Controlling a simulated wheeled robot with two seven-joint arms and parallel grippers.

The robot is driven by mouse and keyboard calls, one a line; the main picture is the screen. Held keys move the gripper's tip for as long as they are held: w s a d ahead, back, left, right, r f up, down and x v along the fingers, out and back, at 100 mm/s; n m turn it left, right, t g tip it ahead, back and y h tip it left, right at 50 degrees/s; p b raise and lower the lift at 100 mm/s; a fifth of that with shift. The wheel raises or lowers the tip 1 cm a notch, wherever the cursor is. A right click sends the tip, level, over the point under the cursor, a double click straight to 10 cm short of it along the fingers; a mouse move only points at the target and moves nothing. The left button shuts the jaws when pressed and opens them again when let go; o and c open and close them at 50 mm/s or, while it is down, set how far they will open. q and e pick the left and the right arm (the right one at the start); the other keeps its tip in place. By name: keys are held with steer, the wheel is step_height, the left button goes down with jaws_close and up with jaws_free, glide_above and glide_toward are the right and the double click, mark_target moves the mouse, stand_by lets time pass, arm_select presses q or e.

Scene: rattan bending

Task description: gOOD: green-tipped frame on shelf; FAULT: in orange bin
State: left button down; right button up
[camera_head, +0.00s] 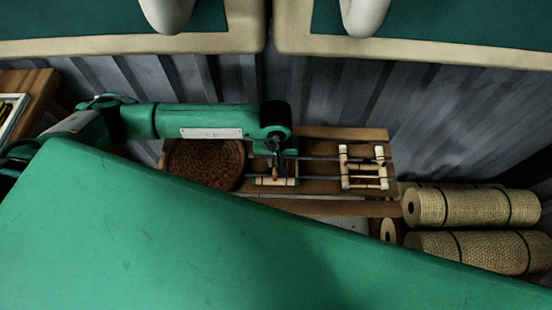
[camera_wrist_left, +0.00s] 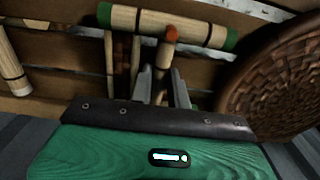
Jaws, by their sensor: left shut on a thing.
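A bamboo frame (camera_head: 275,181) with green tips is at the middle of the slatted wooden shelf (camera_head: 345,132). In the left wrist view, its crossbar (camera_wrist_left: 198,28) shows green ends, and its thinner rods run down toward my fingers. My left gripper (camera_head: 277,160) is shut on this frame; the fingers (camera_wrist_left: 162,88) are around a rod. I cannot tell whether the frame touches the shelf slats. A second frame (camera_head: 346,168) with pale tips is to the right on the shelf. The orange bin and my right gripper are not in view.
A round woven basket (camera_head: 200,163) is close to the left of the held frame. Rolls of woven rattan (camera_head: 470,206) are stacked at the right. A large green surface covers the lower foreground. Shelf room between the two frames is narrow.

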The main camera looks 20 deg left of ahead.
arm_select(q)
steer(key=shift+f+b, duration=0.25)
steer(key=shift+b, duration=0.05)
stand_by(0.5)
steer(key=c, duration=1.3)
jaws_free()
steer(key=shift+r, duration=0.1)
steer(key=shift+o, duration=0.2)
steer(key=shift+r+p, duration=1.05)
steer(key=shift+r, duration=0.7)
steer(key=shift+r+p, duration=1.25)
steer(key=shift+r, duration=1.55)
steer(key=shift+f, duration=0.1)
